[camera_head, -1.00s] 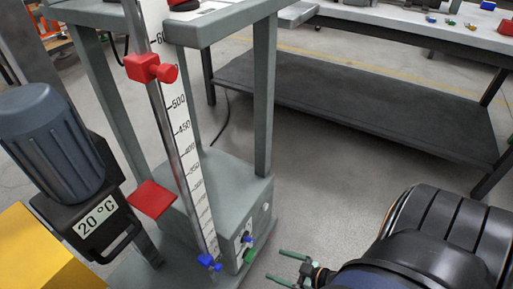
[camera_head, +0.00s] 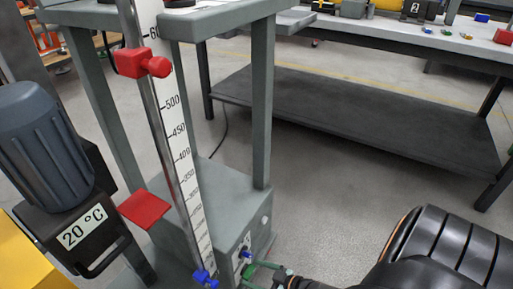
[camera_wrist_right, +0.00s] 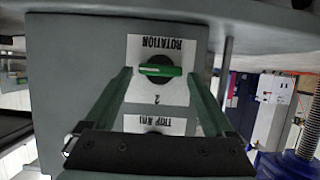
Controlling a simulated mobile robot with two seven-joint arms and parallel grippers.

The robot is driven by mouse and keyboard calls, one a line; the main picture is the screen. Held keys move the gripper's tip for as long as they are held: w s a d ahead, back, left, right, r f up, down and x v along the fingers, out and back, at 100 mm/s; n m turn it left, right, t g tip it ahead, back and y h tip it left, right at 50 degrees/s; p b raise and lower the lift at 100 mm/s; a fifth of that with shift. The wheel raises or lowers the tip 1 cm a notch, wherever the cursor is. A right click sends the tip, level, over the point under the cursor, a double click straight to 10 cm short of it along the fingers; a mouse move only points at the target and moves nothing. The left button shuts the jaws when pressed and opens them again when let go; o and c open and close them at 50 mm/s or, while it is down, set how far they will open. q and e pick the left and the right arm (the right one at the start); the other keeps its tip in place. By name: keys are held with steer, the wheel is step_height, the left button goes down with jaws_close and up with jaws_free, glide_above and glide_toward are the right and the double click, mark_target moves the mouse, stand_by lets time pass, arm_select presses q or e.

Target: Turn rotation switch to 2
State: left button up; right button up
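The rotation switch (camera_wrist_right: 160,71) is a black round knob with a green handle, on a white plate reading ROTATION upside down in the right wrist view. Its handle lies crosswise, and a "2" is printed below it in that view. My right gripper (camera_wrist_right: 160,78) is open, its green fingers on either side of the switch. I cannot tell whether they touch the handle. In the head view my right gripper (camera_head: 262,272) is at the front of the grey box and partly hides the switch. My left gripper is not in view.
A TRIP label (camera_wrist_right: 155,125) sits below the switch plate in the wrist view. In the head view a blue knob (camera_head: 246,254) is close above my fingers. A scale with a red clamp (camera_head: 140,62) stands left, beside a motor (camera_head: 45,145).

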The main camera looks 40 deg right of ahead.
steer(key=c, duration=1.1)
steer(key=shift+s+a+f+n+t+h, duration=0.15)
steer(key=shift+n+h, duration=0.3)
steer(key=shift+n, duration=0.25)
steer(key=shift+w+a+r+n+t+h, duration=0.15)
steer(key=shift+n+h, duration=0.3)
steer(key=shift+n, duration=0.25)
steer(key=shift+c, duration=0.2)
steer(key=shift+s+f, duration=0.1)
steer(key=o, duration=1.4)
steer(key=shift+p+v, duration=2.4)
steer(key=shift+v, duration=3.9)
